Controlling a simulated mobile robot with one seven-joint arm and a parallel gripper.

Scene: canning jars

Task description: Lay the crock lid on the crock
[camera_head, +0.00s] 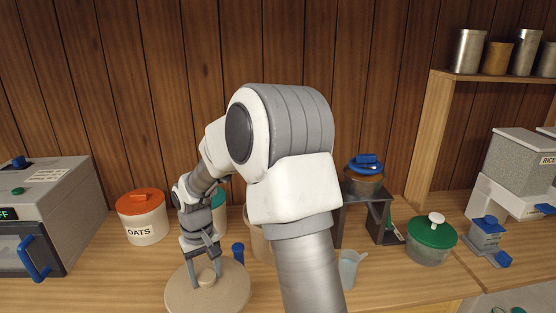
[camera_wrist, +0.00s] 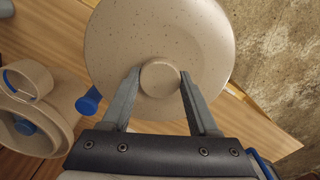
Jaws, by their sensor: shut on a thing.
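The crock lid (camera_head: 232,293) is a round, speckled beige disc with a small knob on top. It lies roughly flat at the front of the counter area in the head view, and fills the upper middle of the wrist view (camera_wrist: 205,50). My gripper (camera_head: 205,279) points down from above, with its fingers shut on the knob; both fingertips (camera_wrist: 160,82) touch the knob's sides. The gap under the lid cannot be judged. A beige vessel (camera_head: 258,244), perhaps the crock, stands right of my gripper, mostly hidden behind my arm.
A blue-handled item (camera_head: 238,252) is close behind the lid. An oats canister (camera_head: 144,226) stands left, near a grey appliance (camera_head: 40,215). A dark stand (camera_head: 378,212), a clear cup (camera_head: 348,268) and a green-lidded bowl (camera_head: 430,246) are right. Beige round pieces (camera_wrist: 45,135) show at left in the wrist view.

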